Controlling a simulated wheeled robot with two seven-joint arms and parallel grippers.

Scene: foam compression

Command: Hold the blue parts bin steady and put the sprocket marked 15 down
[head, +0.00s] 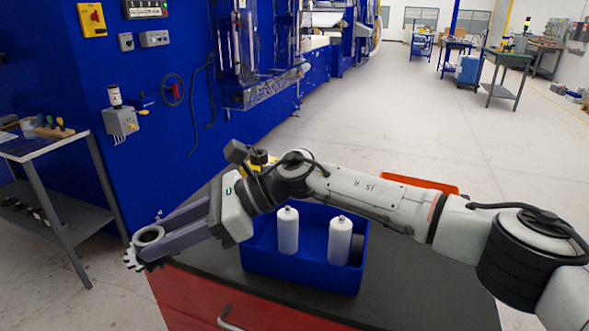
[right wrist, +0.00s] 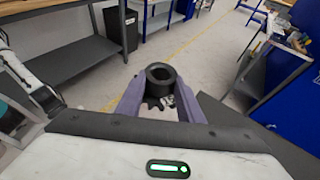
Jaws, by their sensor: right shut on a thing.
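My right gripper (head: 156,241) reaches across to the left of the head view and is shut on a sprocket (head: 132,259). The sprocket is dark and toothed with a raised ring-shaped hub; no number on it can be read. It is held out at the left edge of the bench, and looks to be beyond it over the floor. In the right wrist view the sprocket (right wrist: 159,76) sits between the two purple-grey fingers (right wrist: 161,100). The blue parts bin (head: 300,272) stands on the bench, partly behind my right arm. My left gripper is not in view.
Two white bottles (head: 288,232) (head: 339,241) and a dark round part stand in the bin. An orange-red container (head: 420,184) and something yellow (head: 258,161) show behind my arm. The dark benchtop (head: 400,285) is bare right of the bin. A side table (head: 45,150) stands left.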

